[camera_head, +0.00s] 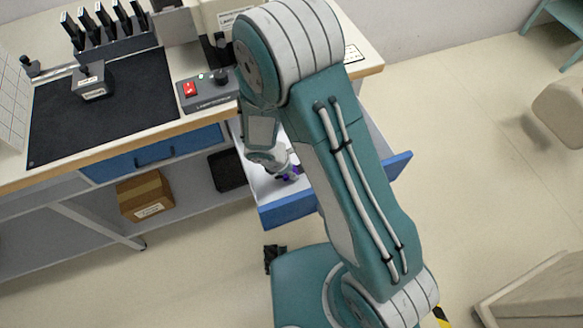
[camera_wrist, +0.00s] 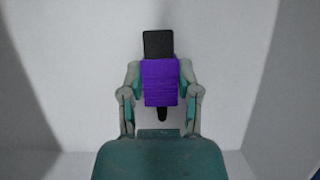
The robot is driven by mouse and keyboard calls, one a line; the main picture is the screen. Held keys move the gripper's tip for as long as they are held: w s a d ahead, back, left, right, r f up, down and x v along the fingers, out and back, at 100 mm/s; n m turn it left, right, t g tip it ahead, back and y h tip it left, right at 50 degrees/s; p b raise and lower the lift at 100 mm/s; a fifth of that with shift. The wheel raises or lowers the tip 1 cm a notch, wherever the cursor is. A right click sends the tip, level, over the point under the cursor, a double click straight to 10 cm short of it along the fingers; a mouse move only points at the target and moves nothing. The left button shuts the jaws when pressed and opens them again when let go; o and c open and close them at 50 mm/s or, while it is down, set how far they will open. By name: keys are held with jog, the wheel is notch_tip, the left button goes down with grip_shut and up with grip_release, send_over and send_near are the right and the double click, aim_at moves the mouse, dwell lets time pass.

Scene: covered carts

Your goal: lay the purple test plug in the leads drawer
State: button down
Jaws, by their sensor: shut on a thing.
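The purple test plug (camera_wrist: 160,82) is a purple block with a black end and a thin dark tip, held between the two fingers of my gripper (camera_wrist: 161,92) in the wrist view. The drawer has a blue front and a pale inside. Pale drawer floor and walls surround the plug in the wrist view. I cannot tell whether the plug touches the floor. My arm hides much of the drawer.
The workbench above holds a black mat (camera_head: 105,110), a small dark block (camera_head: 92,82), a rack of black-handled tools (camera_head: 110,30) and a control box with a red switch (camera_head: 207,92). A closed blue drawer (camera_head: 155,153) is left. A cardboard box (camera_head: 145,195) sits on the lower shelf.

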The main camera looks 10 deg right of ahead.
jog(key=shift+c, duration=1.6)
grip_release()
jog(key=shift+a, duration=0.1)
jog(key=shift+r, duration=0.25)
jog(key=v, duration=1.2)
jog(key=s+d+r+m+t+y, duration=0.1)
jog(key=d+r+m, duration=0.4)
jog(key=r, duration=0.2)
jog(key=s+d+r+m+y, duration=0.1)
jog(key=d+r+m, duration=0.35)
jog(key=r, duration=0.25)
jog(key=s+d+r+m+t+y, duration=0.2)
jog(key=s+d+r+m, duration=0.4)
jog(key=s+r+m, duration=0.3)
jog(key=shift+s+r+m+t, duration=0.2)
jog(key=shift+r+m+t, duration=0.6)
jog(key=shift+m, duration=0.55)
